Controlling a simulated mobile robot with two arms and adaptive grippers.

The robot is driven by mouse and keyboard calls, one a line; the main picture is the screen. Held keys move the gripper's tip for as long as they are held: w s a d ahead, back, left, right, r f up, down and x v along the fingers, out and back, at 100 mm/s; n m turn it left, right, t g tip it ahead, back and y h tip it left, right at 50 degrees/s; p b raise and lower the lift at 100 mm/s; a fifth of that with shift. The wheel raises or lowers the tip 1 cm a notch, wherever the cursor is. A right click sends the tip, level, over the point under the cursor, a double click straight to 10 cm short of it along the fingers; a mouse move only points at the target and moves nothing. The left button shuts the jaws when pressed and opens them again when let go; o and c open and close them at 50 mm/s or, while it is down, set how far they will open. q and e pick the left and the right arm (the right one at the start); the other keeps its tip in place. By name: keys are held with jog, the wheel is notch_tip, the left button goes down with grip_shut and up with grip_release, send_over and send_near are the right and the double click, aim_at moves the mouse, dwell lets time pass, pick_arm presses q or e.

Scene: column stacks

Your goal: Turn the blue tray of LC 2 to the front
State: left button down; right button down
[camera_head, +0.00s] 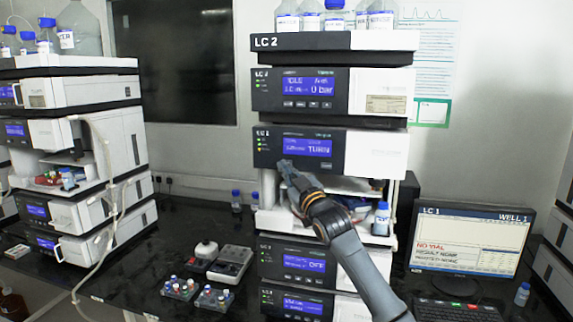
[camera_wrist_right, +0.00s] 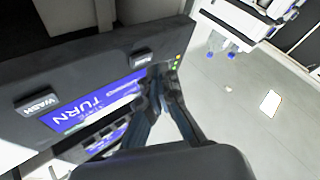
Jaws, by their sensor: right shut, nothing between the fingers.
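The LC 2 stack (camera_head: 300,41) stands in the middle of the head view. Its sampler module (camera_head: 375,153) has a display (camera_head: 307,147) reading TURN, and an open bay below. I cannot make out a blue tray in the bay; my arm hides part of it. My right gripper (camera_head: 286,169) is shut and empty, with its tips at the lower edge of the sampler panel. In the right wrist view, the fingertips (camera_wrist_right: 164,76) are close to a small button (camera_wrist_right: 142,60) beside the TURN display (camera_wrist_right: 92,104); I cannot tell if they touch. My left gripper is out of view.
Capped bottles (camera_head: 335,16) stand on top of the stack. A small blue-capped bottle (camera_head: 381,220) stands at the bay's right side. Vial racks (camera_head: 214,298) and a monitor (camera_head: 470,243) are on the black bench. Another stack (camera_head: 85,92) stands at left with a hanging tube.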

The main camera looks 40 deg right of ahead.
jog(key=s+a, duration=0.3)
jog(key=shift+s+a, duration=0.15)
jog(key=shift+a, duration=0.25)
dwell(0.3)
dwell(5.2)
